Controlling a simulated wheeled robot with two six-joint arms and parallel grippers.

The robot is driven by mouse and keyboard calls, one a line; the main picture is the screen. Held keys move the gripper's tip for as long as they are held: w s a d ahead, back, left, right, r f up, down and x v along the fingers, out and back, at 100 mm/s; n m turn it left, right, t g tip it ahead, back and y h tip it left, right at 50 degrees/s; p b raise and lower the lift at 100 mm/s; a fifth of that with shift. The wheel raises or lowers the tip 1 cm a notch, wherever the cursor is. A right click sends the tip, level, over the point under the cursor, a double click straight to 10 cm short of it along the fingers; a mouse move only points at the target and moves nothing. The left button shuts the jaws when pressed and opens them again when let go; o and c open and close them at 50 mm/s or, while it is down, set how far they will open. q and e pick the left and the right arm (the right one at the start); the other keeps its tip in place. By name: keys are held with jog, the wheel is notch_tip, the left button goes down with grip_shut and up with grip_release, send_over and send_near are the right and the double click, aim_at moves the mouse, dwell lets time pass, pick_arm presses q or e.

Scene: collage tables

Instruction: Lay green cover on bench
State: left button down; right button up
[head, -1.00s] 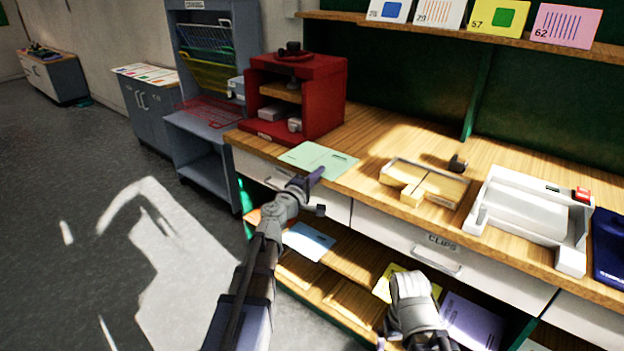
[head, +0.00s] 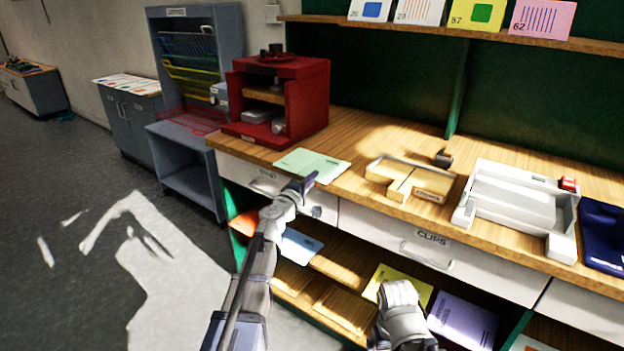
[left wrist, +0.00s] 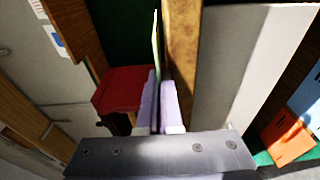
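The pale green cover (head: 311,165) is level at the bench's front edge, to the right of the red cabinet, in the head view. My left gripper (head: 309,183) is at its front right corner. In the left wrist view the cover (left wrist: 156,42) shows edge-on as a thin green sheet running between the close purple fingers (left wrist: 159,105), which are shut on it. A narrow gap shows between the sheet and the wooden bench top (left wrist: 183,50). The bench (head: 350,190) has a wooden top and white drawers. My right gripper (head: 402,325) is low in front of the shelves; its fingers are hidden.
A red cabinet (head: 308,100) stands left of the cover. A wooden divided tray (head: 408,180), a dark small block (head: 443,157) and a white machine (head: 515,208) are to the right. Blue (head: 298,246), yellow (head: 398,283) and lilac (head: 463,320) covers lie on lower shelves.

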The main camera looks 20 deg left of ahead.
pick_arm(q)
jog(key=shift+s+d+f, duration=0.1)
jog(key=shift+d+f, duration=0.1)
jog(key=c, duration=1.1)
grip_release()
jog(key=shift+s, duration=0.1)
jog(key=shift+c, duration=0.2)
jog(key=shift+o, duration=0.7)
jog(key=shift+s, duration=0.2)
jog(key=v, duration=0.7)
jog(key=shift+s+a+r, duration=0.15)
jog(key=shift+s+a, duration=0.05)
jog(key=shift+w, duration=0.1)
